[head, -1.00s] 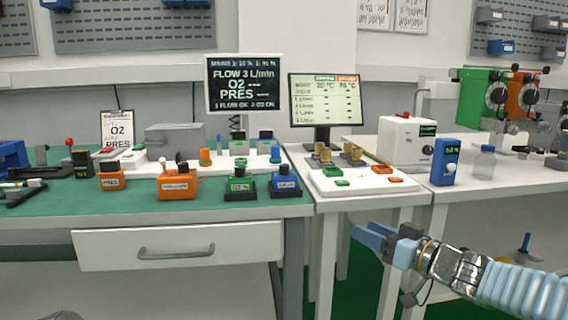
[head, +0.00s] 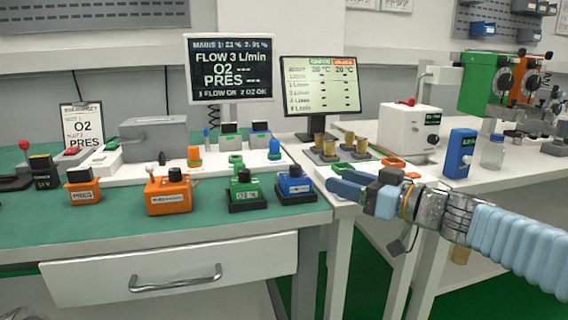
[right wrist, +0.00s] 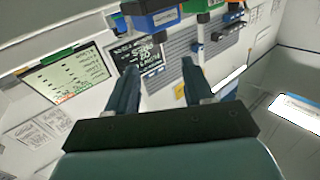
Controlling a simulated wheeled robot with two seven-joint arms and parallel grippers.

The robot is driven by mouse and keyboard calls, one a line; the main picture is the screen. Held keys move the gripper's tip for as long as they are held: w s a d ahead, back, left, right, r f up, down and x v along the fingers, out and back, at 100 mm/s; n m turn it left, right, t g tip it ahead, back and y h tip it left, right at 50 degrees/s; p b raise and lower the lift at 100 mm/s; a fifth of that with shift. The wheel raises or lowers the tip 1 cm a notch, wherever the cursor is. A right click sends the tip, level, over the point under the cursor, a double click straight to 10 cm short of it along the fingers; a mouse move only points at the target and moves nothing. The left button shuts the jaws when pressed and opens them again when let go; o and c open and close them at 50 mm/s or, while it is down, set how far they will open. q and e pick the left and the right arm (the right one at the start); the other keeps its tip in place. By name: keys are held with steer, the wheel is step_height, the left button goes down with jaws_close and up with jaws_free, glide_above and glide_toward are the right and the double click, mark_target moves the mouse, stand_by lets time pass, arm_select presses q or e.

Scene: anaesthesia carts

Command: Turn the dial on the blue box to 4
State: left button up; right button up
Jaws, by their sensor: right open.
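A small blue box (head: 295,188) with a dark dial on top and a white label stands on the front right of the green bench top, next to a green box. The dial settings are too small to read. My right gripper (head: 342,182) is at the white table's front edge, to the right of the small blue box and apart from it. Its two fingers (right wrist: 157,75) are spread and empty in the right wrist view. My left gripper is out of view.
A green box (head: 246,193) and an orange box (head: 168,196) stand left of the small blue box. Brass-coloured cylinders (head: 340,148) stand behind my right gripper. A black screen (head: 230,70) and a light screen (head: 320,88) stand behind.

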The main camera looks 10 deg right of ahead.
mark_target(299, 168)
steer(key=b+x, duration=0.1)
steer(key=x, duration=1.1)
steer(key=shift+w+a, duration=0.2)
steer(key=shift+w, duration=0.15)
steer(key=c, duration=1)
steer(key=shift+o, duration=0.2)
steer(key=shift+a+f+m+t+h+b, duration=0.1)
steer(key=shift+m+t+h+b, duration=0.3)
steer(key=shift+m+h+b, duration=0.25)
steer(key=m+t+h+b, duration=0.1)
steer(key=h+b, duration=0.1)
steer(key=b, duration=0.1)
steer(key=m+t+h+b, duration=0.1)
steer(key=m+h+b, duration=0.1)
steer(key=b, duration=0.2)
steer(key=shift+f+h, duration=0.15)
steer(key=shift+h, duration=0.2)
steer(key=shift+b, duration=0.45)
steer(key=shift+r+h, duration=0.25)
steer(key=shift+h, duration=0.05)
